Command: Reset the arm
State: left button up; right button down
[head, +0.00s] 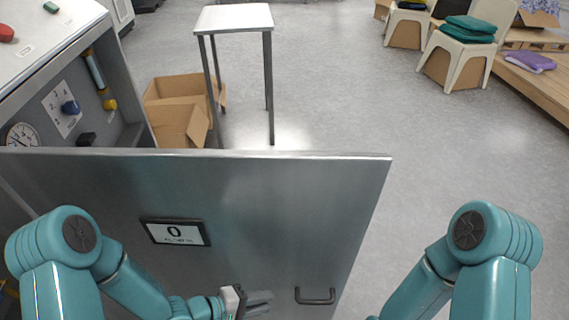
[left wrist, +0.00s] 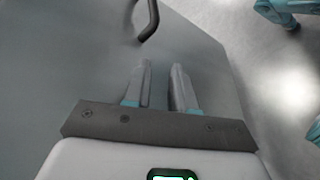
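My left gripper (head: 260,302) is in front of the grey metal door, just left of its dark handle (head: 315,298). In the left wrist view the two fingers (left wrist: 163,75) stand apart with nothing between them, and the handle (left wrist: 150,22) is beyond their tips, apart from them. My right arm (head: 470,255) reaches down at the lower right of the head view. Its gripper is outside the picture.
The grey door (head: 290,210), with a label marked 0 (head: 175,232), stands open across the front. Behind it are the washer's control panel (head: 62,105), cardboard boxes (head: 180,90) and a small white-topped table (head: 235,18).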

pick_arm(q)
jog(key=s+a+f+m+g+y, duration=0.45)
jog(key=s+a+f+y, duration=0.2)
jog(key=s+f, duration=0.3)
notch_tip(320, 180, up, 17)
jog(key=m+p, duration=0.2)
jog(key=p, duration=1.4)
jog(key=shift+s+d+y, duration=0.15)
jog(key=shift+d+y, duration=0.05)
jog(key=shift+y, duration=0.25)
jog(key=shift+m, duration=0.25)
jog(key=shift+d, duration=0.2)
